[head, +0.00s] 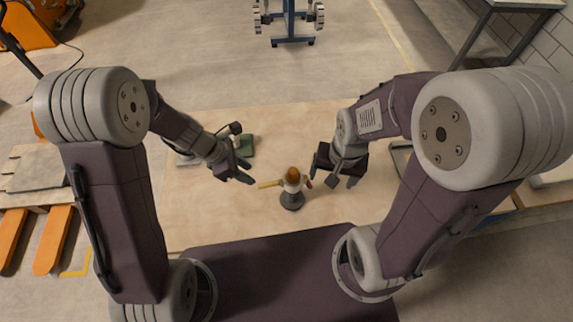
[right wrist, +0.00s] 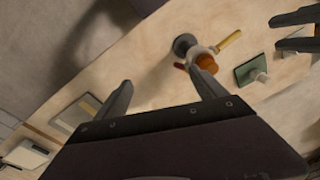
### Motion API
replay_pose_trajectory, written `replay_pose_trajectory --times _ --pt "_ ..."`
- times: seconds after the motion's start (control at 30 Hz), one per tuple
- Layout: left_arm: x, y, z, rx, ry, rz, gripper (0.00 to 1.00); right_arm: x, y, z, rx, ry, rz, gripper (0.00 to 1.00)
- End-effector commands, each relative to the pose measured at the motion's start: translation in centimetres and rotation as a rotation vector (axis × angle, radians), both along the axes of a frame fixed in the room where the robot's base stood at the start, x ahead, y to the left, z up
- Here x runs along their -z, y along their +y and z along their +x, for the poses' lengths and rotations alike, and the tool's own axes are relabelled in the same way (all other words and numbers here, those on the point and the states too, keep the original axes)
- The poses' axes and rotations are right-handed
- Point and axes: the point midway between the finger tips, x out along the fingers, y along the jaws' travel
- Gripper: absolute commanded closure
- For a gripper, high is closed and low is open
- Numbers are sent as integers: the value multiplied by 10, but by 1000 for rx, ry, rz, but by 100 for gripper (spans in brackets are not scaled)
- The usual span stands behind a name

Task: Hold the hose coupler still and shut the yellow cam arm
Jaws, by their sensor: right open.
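The hose coupler (head: 292,186) stands upright on a dark round base on the wooden table, with an orange-brown top. Its yellow cam arm (head: 268,184) sticks out sideways to the left; a shorter red arm (head: 309,183) is on the right side. The coupler (right wrist: 203,59) and yellow arm (right wrist: 230,41) also show in the right wrist view. My left gripper (head: 249,174) is open and empty, just left of the yellow arm's end. My right gripper (head: 341,184) is open to the right of the coupler, apart from it; one finger overlaps the coupler's top in the wrist view.
A green block (head: 246,146) lies behind my left gripper; in the wrist view it is a green plate (right wrist: 250,72) with a pale piece on it. A pale flat item (head: 188,158) lies farther left. The wooden tabletop (head: 225,215) around the coupler is clear.

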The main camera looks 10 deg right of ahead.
Motion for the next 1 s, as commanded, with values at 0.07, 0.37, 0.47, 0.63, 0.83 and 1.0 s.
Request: replay_pose_trajectory --times 0.07,0.37,0.47,0.63,0.83,1.0 --pt "0 0 0 0 0 0 64 -5 0 10 234 -16 26 19" --pt "0 0 0 1 0 0 64 -4 13 60 1170 -13 143 19" --pt "0 0 0 1 0 0 64 6 26 78 1436 8 165 19" --pt "0 0 0 1 0 0 64 42 60 98 1614 56 131 19" --pt "0 0 0 1 0 0 64 67 77 85 1553 98 62 19" --pt "0 0 0 1 0 0 64 71 79 84 1548 98 61 19"
